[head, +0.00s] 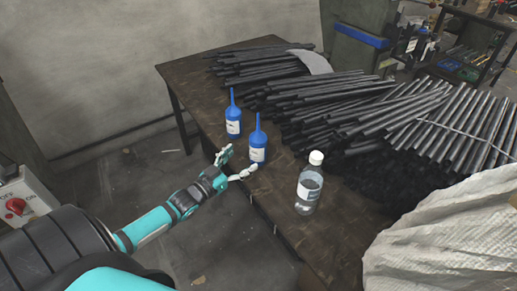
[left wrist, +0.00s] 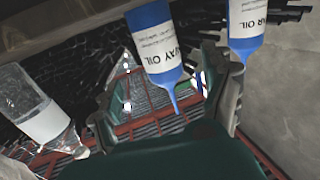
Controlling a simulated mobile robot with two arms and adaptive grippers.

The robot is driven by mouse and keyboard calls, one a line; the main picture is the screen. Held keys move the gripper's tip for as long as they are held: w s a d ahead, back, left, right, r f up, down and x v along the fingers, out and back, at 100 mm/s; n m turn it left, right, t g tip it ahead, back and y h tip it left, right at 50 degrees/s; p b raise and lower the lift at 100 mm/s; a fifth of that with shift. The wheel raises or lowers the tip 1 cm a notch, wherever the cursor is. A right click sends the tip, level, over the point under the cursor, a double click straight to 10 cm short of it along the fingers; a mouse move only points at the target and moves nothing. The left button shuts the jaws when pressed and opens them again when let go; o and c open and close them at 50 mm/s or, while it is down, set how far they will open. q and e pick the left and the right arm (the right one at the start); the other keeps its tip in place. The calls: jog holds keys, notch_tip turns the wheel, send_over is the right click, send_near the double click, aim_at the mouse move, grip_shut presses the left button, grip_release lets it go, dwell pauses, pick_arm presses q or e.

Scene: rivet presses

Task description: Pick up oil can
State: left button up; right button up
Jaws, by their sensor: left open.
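Two blue oil cans with long thin spouts and white labels stand upright on the dark table (head: 190,76). The nearer oil can (head: 258,140) is right beside my left gripper (head: 241,162), which is open and empty, its fingers pointing toward the can's lower body. The farther oil can (head: 233,118) stands behind and to the left. In the left wrist view the scene looks upside down. There one can (left wrist: 152,42), labelled "WAY OIL", lies between the open fingers, beyond the tips, and the other can (left wrist: 245,25) is at the right. My right gripper is not in view.
A clear bottle (head: 309,185) with a white cap stands on the table to the right of the cans. Piles of dark metal rods (head: 350,105) fill the table behind. A pale sack (head: 440,240) is at the lower right.

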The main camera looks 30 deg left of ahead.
aim_at(258, 143)
pick_arm(q)
jog(key=w, duration=0.6)
jog(key=w+d, duration=0.1)
jog(key=w, duration=0.2)
jog(key=shift+r, duration=0.15)
jog(key=shift+s, duration=0.1)
jog(key=shift+c, duration=0.2)
jog(key=c, duration=1.3)
jog(key=shift+c, duration=0.5)
jog(key=shift+r, duration=0.2)
